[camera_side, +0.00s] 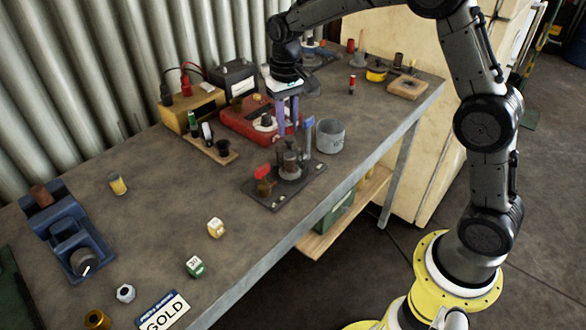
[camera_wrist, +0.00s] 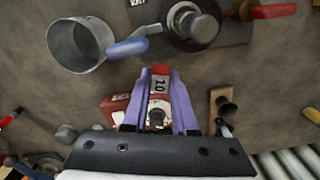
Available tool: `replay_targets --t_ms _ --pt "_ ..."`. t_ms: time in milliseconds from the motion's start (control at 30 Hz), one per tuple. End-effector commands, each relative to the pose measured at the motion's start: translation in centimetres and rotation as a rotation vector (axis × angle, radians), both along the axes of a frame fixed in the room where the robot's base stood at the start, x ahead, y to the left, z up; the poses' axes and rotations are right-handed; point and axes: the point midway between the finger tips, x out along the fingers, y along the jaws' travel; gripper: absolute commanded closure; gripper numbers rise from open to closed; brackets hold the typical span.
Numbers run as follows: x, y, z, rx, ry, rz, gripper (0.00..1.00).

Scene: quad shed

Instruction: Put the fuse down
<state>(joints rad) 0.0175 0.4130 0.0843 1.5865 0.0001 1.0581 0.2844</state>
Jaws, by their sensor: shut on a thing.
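My gripper (camera_side: 288,128) has purple fingers and points down over the middle of the bench in the side view. In the wrist view my gripper (camera_wrist: 159,75) is shut on the fuse (camera_wrist: 159,84), a small cylinder with a red and white label reading "10". The fuse lies between the two fingers, and I cannot make it out clearly in the side view. The fingers are in front of the red case (camera_side: 238,122) and behind the black plate with fittings (camera_side: 272,200). How far the fuse is above the bench is hard to tell.
A grey metal can (camera_side: 330,136) stands right of my gripper; it also shows in the wrist view (camera_wrist: 76,48). A wooden strip (camera_side: 226,158) with small cylinders lies to the left.

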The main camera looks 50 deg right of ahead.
Motion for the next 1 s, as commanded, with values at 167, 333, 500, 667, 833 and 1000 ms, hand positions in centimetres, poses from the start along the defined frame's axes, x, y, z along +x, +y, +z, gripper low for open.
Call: replay_targets --t_ms 167,333,500,667,833,1000 --pt "0.0 -4.5 0.0 -0.001 -0.002 -0.003 1.00" --pt "0.1 -4.1 0.0 0.000 -0.001 0.008 1.00" --pt "0.0 -0.4 0.0 0.000 -0.001 0.008 1.00" --pt "0.1 -2.0 0.0 -0.001 -0.002 -0.004 1.00" --pt "0.0 -5.3 0.0 0.000 0.000 -0.001 1.00" --pt "0.0 -2.3 0.0 0.000 0.000 0.010 1.00"
